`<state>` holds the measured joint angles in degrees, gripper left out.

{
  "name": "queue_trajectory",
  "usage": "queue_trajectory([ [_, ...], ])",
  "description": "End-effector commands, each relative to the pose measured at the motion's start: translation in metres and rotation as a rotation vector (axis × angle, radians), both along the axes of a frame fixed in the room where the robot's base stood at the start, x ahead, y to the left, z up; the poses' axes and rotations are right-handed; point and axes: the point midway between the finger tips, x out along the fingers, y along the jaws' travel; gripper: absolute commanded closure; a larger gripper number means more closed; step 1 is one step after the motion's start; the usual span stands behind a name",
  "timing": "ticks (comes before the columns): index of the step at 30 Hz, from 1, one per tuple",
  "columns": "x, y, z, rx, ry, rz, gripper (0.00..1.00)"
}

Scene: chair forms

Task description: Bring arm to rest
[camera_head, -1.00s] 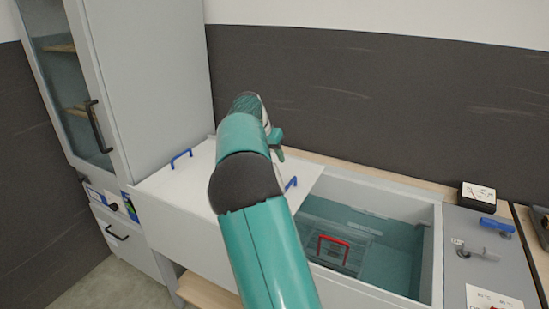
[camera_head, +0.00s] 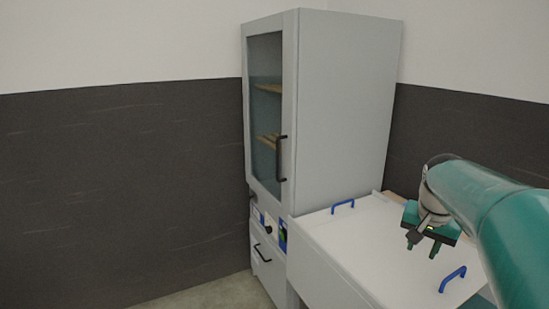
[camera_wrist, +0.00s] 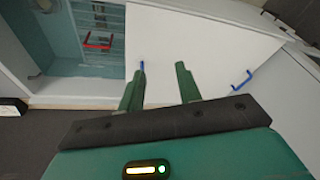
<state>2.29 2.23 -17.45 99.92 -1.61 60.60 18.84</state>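My gripper (camera_head: 421,250) hangs at the end of my teal arm on the right of the head view, over the white lid with two blue handles. In the wrist view my gripper's two green fingers (camera_wrist: 160,88) are apart with nothing between them. The white lid (camera_wrist: 190,45) lies beyond the fingertips. One blue handle (camera_wrist: 142,66) shows close to the left finger and the other blue handle (camera_wrist: 242,80) lies to the right. I cannot tell the exact height of the fingers above the lid.
A tall grey cabinet (camera_head: 345,110) with a glass door and dark handle stands left of the lid. In the wrist view an open basin (camera_wrist: 98,70) holds a wire basket with a red handle (camera_wrist: 98,42). A dark and white wall stands behind. Floor shows at the cabinet's foot.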

Motion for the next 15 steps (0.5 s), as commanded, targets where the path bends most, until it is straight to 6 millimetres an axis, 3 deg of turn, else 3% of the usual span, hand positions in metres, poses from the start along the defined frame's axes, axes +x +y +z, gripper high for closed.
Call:
queue_trajectory([
  [7, -0.074, 0.077, 0.008, 0.014, -0.071, 0.232, 0.66],
  [15, -0.158, 0.144, -0.012, -0.041, -0.134, 0.48, 0.66],
])
